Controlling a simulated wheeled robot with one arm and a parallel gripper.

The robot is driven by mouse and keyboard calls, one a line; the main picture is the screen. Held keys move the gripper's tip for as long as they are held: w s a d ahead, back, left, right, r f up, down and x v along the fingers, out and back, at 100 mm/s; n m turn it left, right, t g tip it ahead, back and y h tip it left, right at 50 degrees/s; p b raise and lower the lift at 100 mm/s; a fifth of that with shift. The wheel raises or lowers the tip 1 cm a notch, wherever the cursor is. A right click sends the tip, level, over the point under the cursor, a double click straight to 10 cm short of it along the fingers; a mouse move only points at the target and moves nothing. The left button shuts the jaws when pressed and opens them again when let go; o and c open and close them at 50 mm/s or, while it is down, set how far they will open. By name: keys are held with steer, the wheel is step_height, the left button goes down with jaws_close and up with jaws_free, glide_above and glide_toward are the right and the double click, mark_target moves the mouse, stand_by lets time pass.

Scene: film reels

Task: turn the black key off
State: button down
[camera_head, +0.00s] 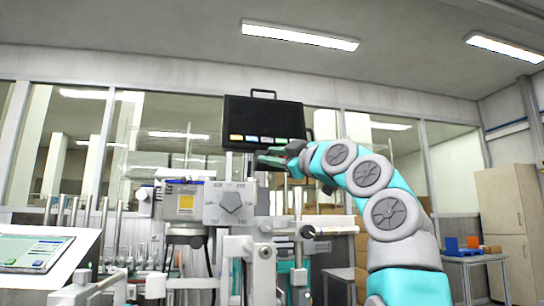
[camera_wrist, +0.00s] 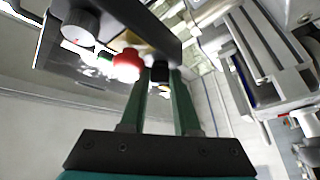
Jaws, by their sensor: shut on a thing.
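The black key (camera_wrist: 160,72) shows in the wrist view at the lower edge of a dark panel, between the tips of my two green fingers. My gripper (camera_wrist: 160,82) is shut on it, and the fingers hide part of it. In the head view my gripper (camera_head: 272,157) is at the lower edge of a black panel box (camera_head: 262,115) with a handle on top. The key cannot be made out in the head view. The way the key is turned is not clear.
A red knob (camera_wrist: 127,65) sits close to the left of my fingers in the wrist view. Below the box in the head view stands a machine with a grey dial (camera_head: 231,203). Cardboard boxes stand behind my arm.

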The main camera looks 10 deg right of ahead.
steer(key=shift+r, duration=0.1)
steer(key=n+p, duration=0.1)
steer(key=p, duration=0.1)
steer(key=r+n+g+p, duration=0.1)
steer(key=p, duration=0.2)
steer(key=shift+d+n+g+y, duration=0.1)
steer(key=shift+n+g+y, duration=0.2)
steer(key=shift+y, duration=0.1)
steer(key=shift+f+n+g+p, duration=0.25)
steer(key=shift+n+g+p, duration=0.25)
steer(key=shift+n, duration=0.1)
steer(key=shift+f, duration=0.1)
steer(key=c, duration=0.9)
jaws_free()
steer(key=shift+s+d+f, duration=0.1)
